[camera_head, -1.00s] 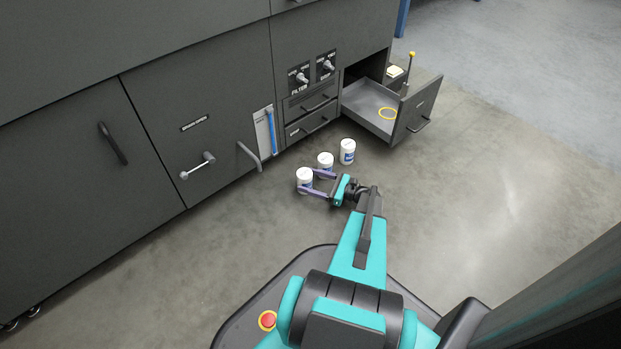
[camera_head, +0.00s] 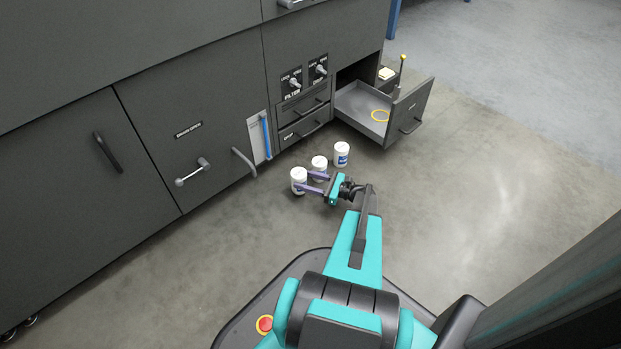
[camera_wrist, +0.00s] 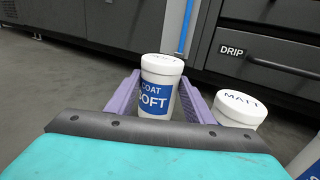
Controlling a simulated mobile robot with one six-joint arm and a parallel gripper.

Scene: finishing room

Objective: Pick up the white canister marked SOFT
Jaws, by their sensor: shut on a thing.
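The white canister marked SOFT (camera_wrist: 158,95), with a blue label, stands upright between the two purple fingers of my gripper (camera_wrist: 157,103) in the wrist view. In the head view this is the leftmost canister (camera_head: 298,178), and my gripper (camera_head: 312,183) reaches it from the right, shut on it. Its base looks at floor level; I cannot tell whether it is clear of the floor. The lower part of the canister is hidden by my gripper in the wrist view.
A white canister marked MATT (camera_wrist: 238,108) stands close to the right finger. A third canister (camera_head: 341,153) stands further right. Behind are dark cabinets with a drawer marked DRIP (camera_wrist: 260,55) and an open drawer (camera_head: 362,112) holding a yellow ring. The floor in front is clear.

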